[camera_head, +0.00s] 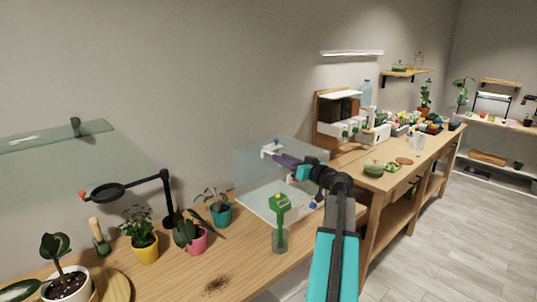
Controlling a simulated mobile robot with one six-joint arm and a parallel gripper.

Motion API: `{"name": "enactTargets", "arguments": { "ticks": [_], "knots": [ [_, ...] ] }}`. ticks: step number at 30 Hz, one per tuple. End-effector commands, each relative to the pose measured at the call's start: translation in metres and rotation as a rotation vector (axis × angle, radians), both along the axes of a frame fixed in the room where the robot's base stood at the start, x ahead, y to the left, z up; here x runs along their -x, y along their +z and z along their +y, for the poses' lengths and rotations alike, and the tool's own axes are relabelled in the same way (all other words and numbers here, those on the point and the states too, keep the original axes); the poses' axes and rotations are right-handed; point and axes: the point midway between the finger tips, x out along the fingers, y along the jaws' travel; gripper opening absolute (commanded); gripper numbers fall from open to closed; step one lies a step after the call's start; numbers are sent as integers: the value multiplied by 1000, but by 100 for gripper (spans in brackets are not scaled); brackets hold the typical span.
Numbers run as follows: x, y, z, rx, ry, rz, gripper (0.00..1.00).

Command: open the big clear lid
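A large clear box (248,172) with see-through walls and a pale floor stands on the wooden bench against the wall. I cannot make out where its clear lid ends and its walls begin. My arm reaches from the lower right to the box. My gripper (277,156) is at or very near the white piece. The fingertips are too small to tell whether they touch it or are closed.
Potted plants, including a teal pot (221,215) and a yellow pot (145,249), and a black magnifier (108,191) stand left. A glass panel (55,135) is at the left wall.

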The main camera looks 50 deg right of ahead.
Motion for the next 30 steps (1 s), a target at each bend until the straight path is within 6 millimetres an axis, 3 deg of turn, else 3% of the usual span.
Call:
{"name": "enactTargets", "arguments": {
  "ticks": [12, 26, 30],
  "knots": [
    [-54, 1, -5, -1, 1, 0, 28],
    [-63, 0, -5, 0, -1, 0, 28],
    [-63, 0, -5, 0, -2, 0, 8]
  ]
}}
